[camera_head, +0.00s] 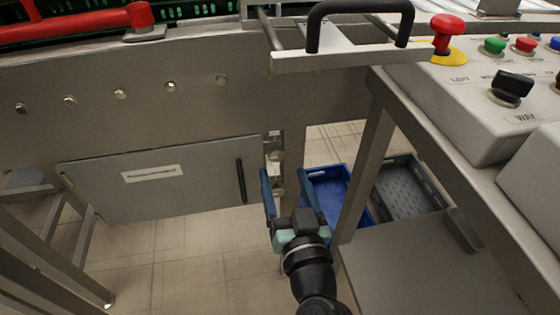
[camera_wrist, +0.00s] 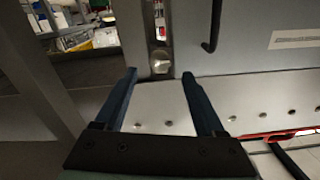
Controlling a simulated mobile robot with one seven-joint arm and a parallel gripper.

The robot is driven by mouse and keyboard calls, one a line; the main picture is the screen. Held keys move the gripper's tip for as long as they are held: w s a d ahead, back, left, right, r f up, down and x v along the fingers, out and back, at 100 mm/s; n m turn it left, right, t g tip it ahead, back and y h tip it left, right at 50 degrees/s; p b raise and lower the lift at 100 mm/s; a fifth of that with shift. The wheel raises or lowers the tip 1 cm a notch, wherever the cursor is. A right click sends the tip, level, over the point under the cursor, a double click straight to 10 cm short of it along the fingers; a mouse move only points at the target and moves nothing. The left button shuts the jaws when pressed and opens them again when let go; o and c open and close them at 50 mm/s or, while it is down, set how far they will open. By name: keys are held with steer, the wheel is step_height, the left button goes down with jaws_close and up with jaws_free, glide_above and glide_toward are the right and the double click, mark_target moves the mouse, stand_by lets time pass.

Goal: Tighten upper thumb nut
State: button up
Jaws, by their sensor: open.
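The upper thumb nut (camera_head: 277,156) is a small metal knob on the upright slotted bracket right of the grey panel. A second, lower metal nut (camera_head: 278,189) shows beneath it, partly between my fingers. My gripper (camera_head: 284,172) is open, with its two blue fingers pointing at the bracket. In the wrist view, which looks upside down, one round metal nut (camera_wrist: 161,67) sits at the end of the slot. It lies between and just beyond the fingertips of my gripper (camera_wrist: 159,74), apparently untouched. Its exact depth from the fingertips I cannot tell.
A grey panel (camera_head: 165,178) with a dark handle (camera_head: 240,181) is left of the bracket. A control console (camera_head: 455,85) with a red emergency button (camera_head: 446,30) is at the upper right. Blue crate (camera_head: 338,185) and grey crate (camera_head: 410,186) stand behind a metal leg.

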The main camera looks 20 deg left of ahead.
mark_target(278, 156)
steer(key=shift+x, duration=2.2)
jaws_close()
